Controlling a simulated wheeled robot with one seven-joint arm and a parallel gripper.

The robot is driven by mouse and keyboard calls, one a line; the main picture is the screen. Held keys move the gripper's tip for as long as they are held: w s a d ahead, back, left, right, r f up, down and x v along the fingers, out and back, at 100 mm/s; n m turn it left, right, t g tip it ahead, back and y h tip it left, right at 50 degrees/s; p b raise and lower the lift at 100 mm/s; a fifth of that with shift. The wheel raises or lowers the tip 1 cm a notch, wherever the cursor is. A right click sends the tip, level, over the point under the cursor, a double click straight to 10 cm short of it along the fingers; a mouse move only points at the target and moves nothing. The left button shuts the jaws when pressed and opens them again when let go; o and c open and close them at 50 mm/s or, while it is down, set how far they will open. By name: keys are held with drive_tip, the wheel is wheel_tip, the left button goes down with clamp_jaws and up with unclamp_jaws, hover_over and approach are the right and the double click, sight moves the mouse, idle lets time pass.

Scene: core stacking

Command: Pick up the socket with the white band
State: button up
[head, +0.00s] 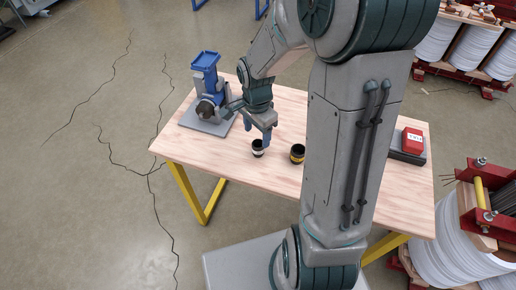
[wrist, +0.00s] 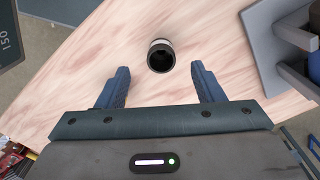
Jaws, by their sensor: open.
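The socket with the white band (head: 258,148) is a small black cylinder standing upright near the front edge of the table. In the wrist view the socket (wrist: 161,56) shows its dark open top, with a pale band around its side. My gripper (head: 267,138) is just above and beside it in the head view. In the wrist view my gripper (wrist: 159,78) has its two blue fingers spread wide, with nothing between them. The socket lies just beyond the fingertips, roughly centred between them. A second socket (head: 297,153), black with a yellowish band, stands to its right.
The wooden table (head: 190,150) has clear room left of the sockets. A blue machine on a grey base (head: 207,122) stands at the table's left. A red and black box (head: 411,143) lies at the right. Large wire spools (head: 450,240) stand beyond the right end.

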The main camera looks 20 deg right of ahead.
wheel_tip(320, 180, down, 8)
drive_tip(key=shift+w+f, duration=0.1)
idle(0.4)
drive_tip(key=c, duration=1.1)
